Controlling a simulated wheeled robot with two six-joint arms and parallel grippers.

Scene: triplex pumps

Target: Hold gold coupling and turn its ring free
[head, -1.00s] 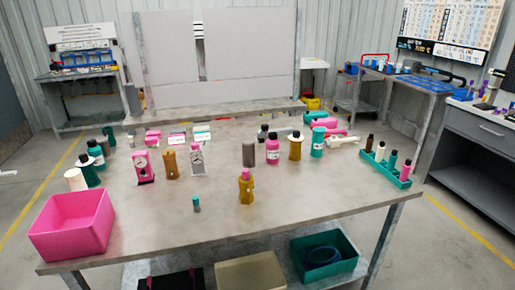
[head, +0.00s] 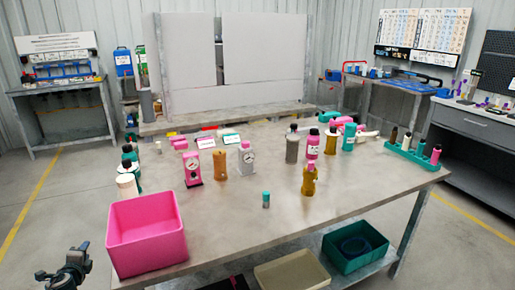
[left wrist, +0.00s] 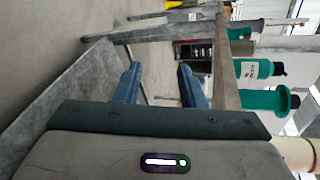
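The gold coupling (head: 309,182) stands upright near the front middle of the table, right of a small grey piece with a teal cap. A pink bottle is right behind it, so where its ring ends is hard to tell. My left gripper (head: 66,272) is at the lower left of the head view, left of the pink bin and far from the coupling. In the left wrist view its two blue fingers (left wrist: 160,86) are apart with nothing between them. The coupling is not seen there. My right gripper is not in view.
A pink bin (head: 146,235) stands at the table's front left corner. The small teal-capped piece (head: 266,200) stands left of the coupling. Gauges (head: 193,170), bottles (head: 348,137) and a teal rack (head: 414,157) stand farther back. The table's front middle is mostly clear.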

